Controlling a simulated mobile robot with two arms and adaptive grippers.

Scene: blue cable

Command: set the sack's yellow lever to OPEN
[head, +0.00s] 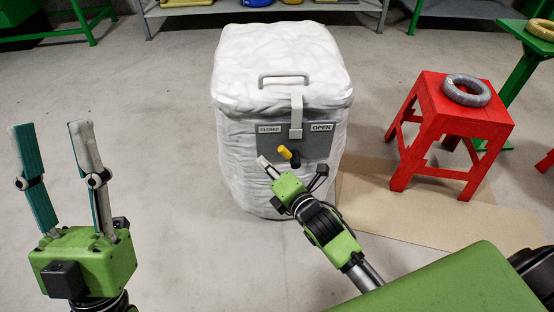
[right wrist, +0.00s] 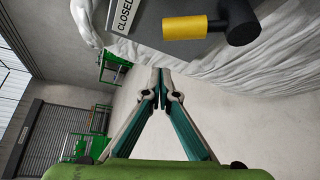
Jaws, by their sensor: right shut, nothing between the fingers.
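The white sack (head: 281,75) stands upright on the floor with a grey plate (head: 268,141) on its front, marked CLOSED at left and OPEN at right. The yellow lever (head: 284,151) has a black hub and points up and left, toward the CLOSED side. It also shows large in the right wrist view (right wrist: 185,28), beside the CLOSED label (right wrist: 123,15). My right gripper (head: 262,162) is just below and left of the lever; its fingertips (right wrist: 160,72) are together, empty, and appear apart from the lever. My left gripper (head: 50,133) is open and empty, far left of the sack.
A red stool (head: 450,121) with a grey ring (head: 466,90) on it stands right of the sack, by a flat brown sheet (head: 400,205). A green table (head: 528,36) is at the right. The floor left of the sack is clear.

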